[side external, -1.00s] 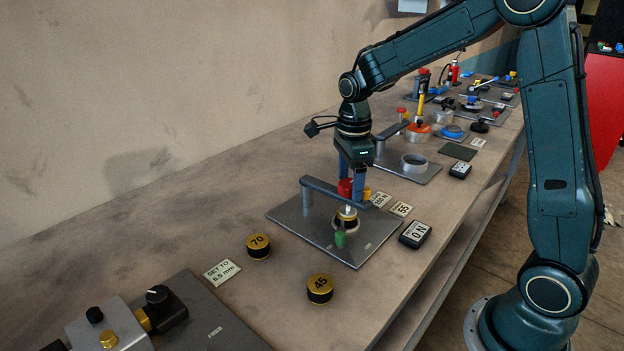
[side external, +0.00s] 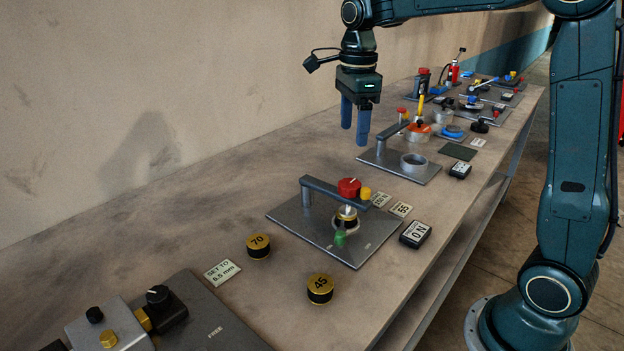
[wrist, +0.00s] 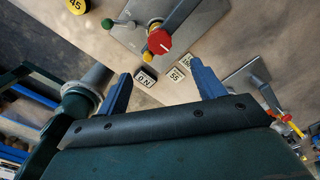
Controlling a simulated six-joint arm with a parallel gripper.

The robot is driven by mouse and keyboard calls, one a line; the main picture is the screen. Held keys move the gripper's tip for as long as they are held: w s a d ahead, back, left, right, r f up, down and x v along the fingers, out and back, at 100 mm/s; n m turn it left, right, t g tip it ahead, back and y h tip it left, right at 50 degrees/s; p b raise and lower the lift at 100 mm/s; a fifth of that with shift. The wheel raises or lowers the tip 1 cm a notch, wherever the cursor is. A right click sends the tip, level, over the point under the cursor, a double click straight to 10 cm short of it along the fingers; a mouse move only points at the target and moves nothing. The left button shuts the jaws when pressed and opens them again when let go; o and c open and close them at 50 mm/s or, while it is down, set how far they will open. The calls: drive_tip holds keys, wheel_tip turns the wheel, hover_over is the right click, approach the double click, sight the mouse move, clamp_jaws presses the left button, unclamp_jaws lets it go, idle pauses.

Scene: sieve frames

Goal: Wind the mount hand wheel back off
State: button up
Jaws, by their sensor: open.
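The red hand wheel (side external: 349,187) with a pale mark on top sits at the end of the grey bracket arm (side external: 322,190) on a grey plate (side external: 290,219). It also shows in the wrist view (wrist: 158,38). A small yellow knob (side external: 365,194) is beside the wheel, and a green-tipped lever (side external: 340,238) is at the front. My gripper (side external: 355,132) is open and empty, raised above and behind the wheel, apart from it.
Weights marked 70 (side external: 258,246) and 45 (side external: 320,289) stand on the bench in front of the plate. An ON switch box (side external: 415,234) is to its right. A second bracket plate (side external: 420,176) stands behind, with several fixtures beyond it.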

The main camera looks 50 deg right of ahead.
sight(349, 183)
drive_tip(key=shift+r, duration=0.6)
drive_tip(key=m, duration=0.5)
drive_tip(key=shift+w+f, duration=0.1)
drive_tip(key=shift+f, duration=0.05)
drive_tip(key=shift+f, duration=0.15)
drive_tip(key=shift+f, duration=6.75)
drive_tip(key=c, duration=1)
drive_tip(key=shift+n, duration=0.3)
